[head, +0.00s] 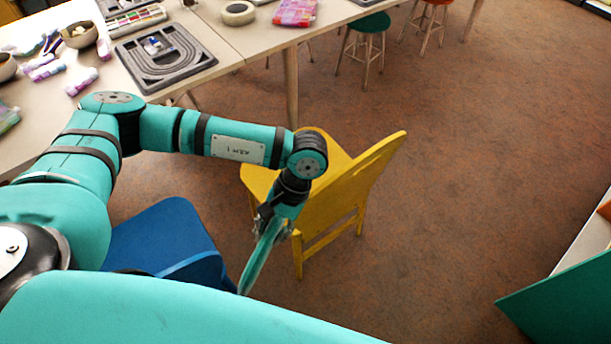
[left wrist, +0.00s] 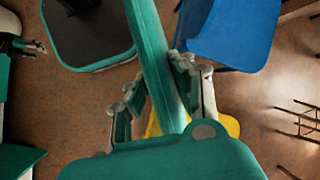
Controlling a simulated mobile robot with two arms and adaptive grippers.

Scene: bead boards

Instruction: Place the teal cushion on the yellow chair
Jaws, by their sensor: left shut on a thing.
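My left gripper (head: 273,229) is shut on the teal cushion (head: 258,262), which hangs edge-on and tilted below it. The left wrist view shows the cushion (left wrist: 152,50) as a long thin slab between the two fingers (left wrist: 160,92). The yellow chair (head: 378,166) stands just behind and to the right of the gripper in the head view. My arm and gripper hide part of its seat. A bit of the chair (left wrist: 231,126) shows in the left wrist view. My right gripper (left wrist: 33,46) is small at the left edge of the left wrist view; its opening is unclear.
A blue chair (head: 165,240) stands left of the cushion and also shows in the left wrist view (left wrist: 235,32). A table (head: 245,38) with craft boards and bowls runs along the back left. Teal and orange stools stand behind. Floor on the right is open.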

